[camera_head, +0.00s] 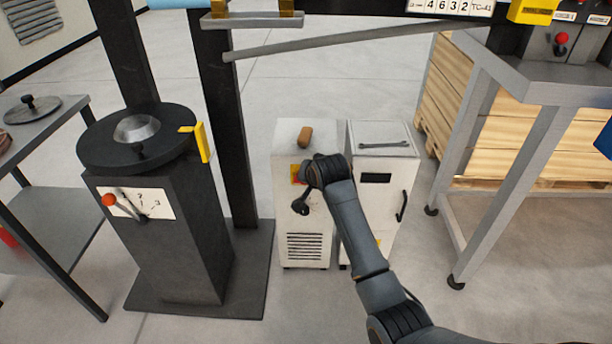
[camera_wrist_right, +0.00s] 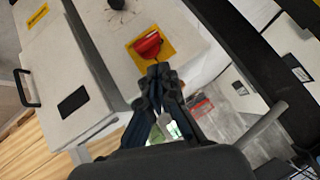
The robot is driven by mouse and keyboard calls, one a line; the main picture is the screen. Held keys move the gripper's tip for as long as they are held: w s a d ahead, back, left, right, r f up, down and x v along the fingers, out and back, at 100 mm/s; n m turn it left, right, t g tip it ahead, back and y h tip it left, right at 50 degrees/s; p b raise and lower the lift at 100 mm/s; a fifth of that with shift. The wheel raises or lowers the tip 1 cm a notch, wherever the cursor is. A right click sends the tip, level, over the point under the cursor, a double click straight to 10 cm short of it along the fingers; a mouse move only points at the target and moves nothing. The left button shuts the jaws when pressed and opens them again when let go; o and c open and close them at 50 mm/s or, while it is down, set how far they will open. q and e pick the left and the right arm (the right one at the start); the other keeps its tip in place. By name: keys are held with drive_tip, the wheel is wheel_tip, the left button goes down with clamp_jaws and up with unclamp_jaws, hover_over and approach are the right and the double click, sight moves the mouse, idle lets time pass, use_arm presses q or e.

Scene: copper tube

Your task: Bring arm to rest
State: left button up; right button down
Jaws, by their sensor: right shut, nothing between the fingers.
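My right arm (camera_head: 350,215) reaches in from the bottom right of the head view to the front of a white cabinet. My right gripper (camera_head: 301,205) is dark and small there, in front of that cabinet's front face. In the right wrist view my right gripper (camera_wrist_right: 161,72) is shut with nothing between its fingers. Its fingertips point at a red knob (camera_wrist_right: 147,44) on a yellow plate (camera_wrist_right: 168,53), just beyond them. I cannot tell whether they touch. In the head view my arm partly hides the yellow plate (camera_head: 297,174). My left gripper is not in view.
The white cabinet (camera_head: 303,248) carries a brown-handled item (camera_head: 305,137). Another white cabinet (camera_head: 405,180) with a dark handle stands right beside it. A black pedestal machine (camera_head: 165,240) stands left, a grey metal-framed table (camera_head: 510,170) right.

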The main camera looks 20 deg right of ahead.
drive_tip(key=s+d+f+n+g, duration=0.1)
drive_tip(key=s+f+n+g, duration=0.45)
drive_tip(key=s+f, duration=2.45)
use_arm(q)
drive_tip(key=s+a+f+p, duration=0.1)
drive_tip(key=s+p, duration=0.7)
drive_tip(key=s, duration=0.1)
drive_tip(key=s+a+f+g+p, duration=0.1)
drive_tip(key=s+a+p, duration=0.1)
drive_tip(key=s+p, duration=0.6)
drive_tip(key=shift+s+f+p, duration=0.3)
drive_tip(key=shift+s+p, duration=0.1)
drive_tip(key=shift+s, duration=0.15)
use_arm(e)
drive_tip(key=s+d+f+n+g, duration=0.1)
drive_tip(key=s+f, duration=0.2)
drive_tip(key=s, duration=1.3)
drive_tip(key=s+d+f+n+g, duration=0.1)
drive_tip(key=s+d+f+g, duration=0.1)
drive_tip(key=s, duration=1.5)
drive_tip(key=shift+f, duration=0.5)
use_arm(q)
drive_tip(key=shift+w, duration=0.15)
use_arm(e)
drive_tip(key=shift+s+d, duration=0.15)
drive_tip(key=shift+s, duration=0.05)
